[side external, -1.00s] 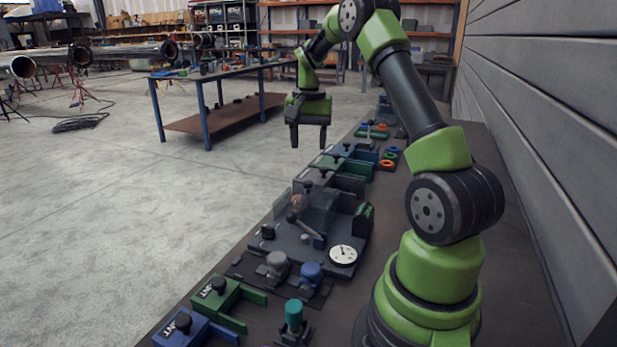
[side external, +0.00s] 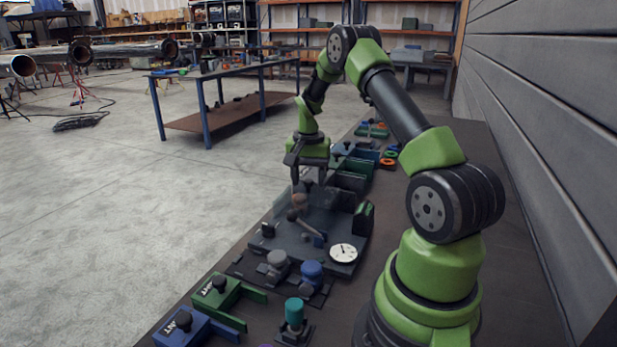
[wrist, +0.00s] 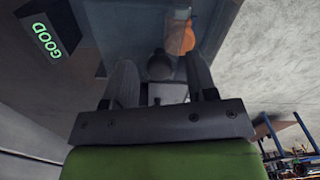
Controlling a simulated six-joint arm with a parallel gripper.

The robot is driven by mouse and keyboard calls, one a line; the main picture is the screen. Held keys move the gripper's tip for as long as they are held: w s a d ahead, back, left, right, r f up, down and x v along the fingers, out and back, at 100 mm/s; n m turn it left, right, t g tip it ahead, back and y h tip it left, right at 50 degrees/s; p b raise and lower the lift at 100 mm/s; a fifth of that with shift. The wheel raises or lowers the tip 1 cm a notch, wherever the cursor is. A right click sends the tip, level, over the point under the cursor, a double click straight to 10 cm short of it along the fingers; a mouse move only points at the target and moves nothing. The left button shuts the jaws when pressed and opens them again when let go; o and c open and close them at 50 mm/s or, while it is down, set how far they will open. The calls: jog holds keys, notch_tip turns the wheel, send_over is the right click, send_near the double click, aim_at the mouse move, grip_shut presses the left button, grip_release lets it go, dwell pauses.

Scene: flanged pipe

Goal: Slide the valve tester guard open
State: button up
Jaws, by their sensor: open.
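The valve tester (side external: 290,240) is a dark grey base on the bench with a round white gauge (side external: 343,253) and a lever. Its clear guard (side external: 318,207) stands over the middle, with a brownish-orange part (side external: 299,200) seen through it; that part looks orange in the wrist view (wrist: 181,38). My gripper (side external: 309,179) is open and points down at the far end of the guard. In the wrist view a dark round knob (wrist: 160,65) lies between my two fingers, with gaps on both sides. I cannot tell how deep the fingers reach around it.
A box reading GOOD (wrist: 49,38) stands at the tester's wall side. Grey and blue knobbed parts (side external: 312,272) and green and blue fixtures (side external: 222,292) sit nearer the camera. More fixtures line the bench beyond my gripper. The floor at left is open.

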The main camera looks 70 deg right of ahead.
aim_at(326, 195)
grip_shut()
jog(key=shift+s, duration=2.25)
grip_release()
notch_tip(326, 195, up, 10)
jog(key=shift+r, duration=0.1)
